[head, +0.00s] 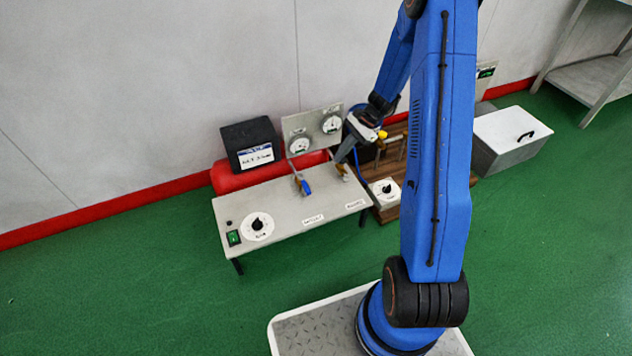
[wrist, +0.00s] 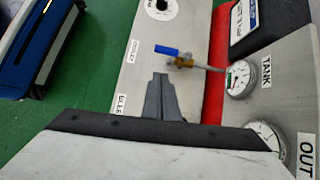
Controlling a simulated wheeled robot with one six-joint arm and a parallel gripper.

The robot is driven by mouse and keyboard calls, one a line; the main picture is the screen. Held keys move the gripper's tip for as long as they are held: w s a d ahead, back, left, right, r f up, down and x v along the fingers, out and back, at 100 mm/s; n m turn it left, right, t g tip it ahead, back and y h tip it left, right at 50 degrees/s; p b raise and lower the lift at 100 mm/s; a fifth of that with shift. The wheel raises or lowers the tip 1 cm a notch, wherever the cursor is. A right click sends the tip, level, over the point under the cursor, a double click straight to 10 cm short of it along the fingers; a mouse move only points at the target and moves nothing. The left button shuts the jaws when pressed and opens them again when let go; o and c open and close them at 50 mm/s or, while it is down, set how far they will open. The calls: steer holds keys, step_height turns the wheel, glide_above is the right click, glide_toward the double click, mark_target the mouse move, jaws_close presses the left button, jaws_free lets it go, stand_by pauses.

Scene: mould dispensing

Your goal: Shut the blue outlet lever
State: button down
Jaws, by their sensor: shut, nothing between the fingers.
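The blue outlet lever (head: 307,187) sits on a brass valve (head: 299,180) on top of the grey bench panel. In the wrist view the blue lever (wrist: 166,50) points away from the gauges, roughly in line with its pipe (wrist: 210,69). My gripper (head: 342,157) is to the right of the lever in the head view, above the panel near a second brass fitting (head: 342,170). In the wrist view my gripper's fingers (wrist: 159,78) are together and empty. Their tips are a little below the blue lever in the picture, apart from it.
Two gauges, the tank gauge (head: 299,146) and another (head: 331,124), stand on an upright plate behind. A red cylinder (head: 232,178) and black box (head: 250,145) are at the back left. A black dial (head: 257,225) is on the panel's left. Green floor lies clear in front.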

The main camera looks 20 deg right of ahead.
mark_target(305, 184)
steer(key=shift+w+d+f+m, duration=0.15)
steer(key=shift+d+f+m, duration=0.05)
steer(key=shift+f, duration=0.6)
steer(key=shift+w+d+f+m, duration=0.15)
steer(key=shift+f+m, duration=0.05)
steer(key=shift+f, duration=0.6)
steer(key=a+r+x, duration=0.1)
steer(key=a+x, duration=0.1)
steer(key=x, duration=1.1)
steer(key=shift+r, duration=0.4)
steer(key=shift+s+a, duration=0.1)
steer(key=shift+a, duration=0.05)
